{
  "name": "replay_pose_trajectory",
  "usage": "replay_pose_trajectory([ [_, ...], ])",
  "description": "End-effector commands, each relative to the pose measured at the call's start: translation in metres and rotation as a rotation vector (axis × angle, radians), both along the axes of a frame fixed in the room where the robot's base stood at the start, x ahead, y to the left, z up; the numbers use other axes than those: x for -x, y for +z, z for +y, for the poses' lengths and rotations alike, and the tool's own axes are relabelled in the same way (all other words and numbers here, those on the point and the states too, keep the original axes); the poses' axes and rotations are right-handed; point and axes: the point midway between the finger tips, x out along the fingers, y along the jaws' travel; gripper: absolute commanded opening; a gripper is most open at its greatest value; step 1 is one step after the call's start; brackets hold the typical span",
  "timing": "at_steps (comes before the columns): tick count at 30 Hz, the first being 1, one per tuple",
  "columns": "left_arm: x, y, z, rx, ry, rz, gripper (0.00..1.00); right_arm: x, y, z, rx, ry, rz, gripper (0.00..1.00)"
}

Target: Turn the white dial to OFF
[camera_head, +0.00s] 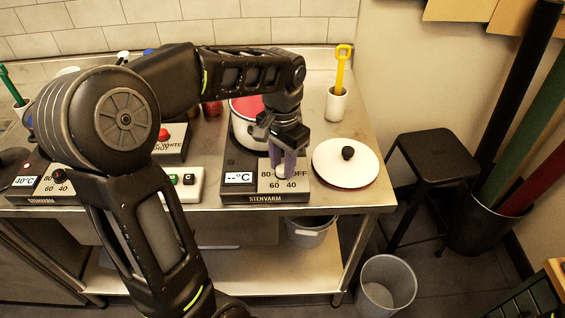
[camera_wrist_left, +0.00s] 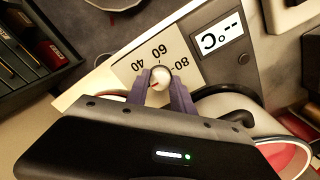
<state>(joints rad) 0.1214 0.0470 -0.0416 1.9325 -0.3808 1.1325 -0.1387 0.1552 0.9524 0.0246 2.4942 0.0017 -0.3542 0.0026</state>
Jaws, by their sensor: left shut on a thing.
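The white dial (camera_wrist_left: 161,78) sits on the pale panel of the right-hand STENVARM hot plate (camera_head: 251,199). My left gripper (camera_head: 282,170) reaches down over it with its purple-grey fingers, one on each side, shut on the dial. In the left wrist view the gripper (camera_wrist_left: 161,88) spans the dial, with 40, 60 and 80 readable around it. A small red mark shows on the dial's lower left in that view, away from the 60 and 80. The OFF label shows in the head view; in the wrist view it is hidden. The display (camera_head: 238,177) reads dashes and °C. My right gripper is out of view.
A pot with red contents (camera_head: 243,128) stands on the plate behind my gripper. A white lid with a black knob (camera_head: 346,164) lies to the right. A white cup with a yellow utensil (camera_head: 337,105) stands behind. A second hot plate (camera_head: 48,190) is at left.

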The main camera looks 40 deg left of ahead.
Motion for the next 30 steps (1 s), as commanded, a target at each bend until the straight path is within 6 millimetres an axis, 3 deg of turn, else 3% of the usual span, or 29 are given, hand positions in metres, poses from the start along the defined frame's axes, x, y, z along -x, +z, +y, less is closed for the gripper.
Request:
replay_pose_trajectory([
  [7,-0.001,0.001,0.0,-0.001,0.0,-0.003,0.0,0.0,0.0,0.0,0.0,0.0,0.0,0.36],
  [8,-0.001,0.001,0.0,-0.001,0.0,-0.003,0.29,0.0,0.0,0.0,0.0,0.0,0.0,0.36],
  [15,0.0,0.001,0.0,-0.001,-0.001,-0.002,0.49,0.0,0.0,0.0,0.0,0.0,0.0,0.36],
  [24,0.0,0.001,0.0,0.0,-0.001,-0.001,0.5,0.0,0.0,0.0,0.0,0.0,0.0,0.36],
  [30,-0.001,0.019,0.0,-0.001,-0.002,-0.003,0.5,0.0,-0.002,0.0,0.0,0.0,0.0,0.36],
])
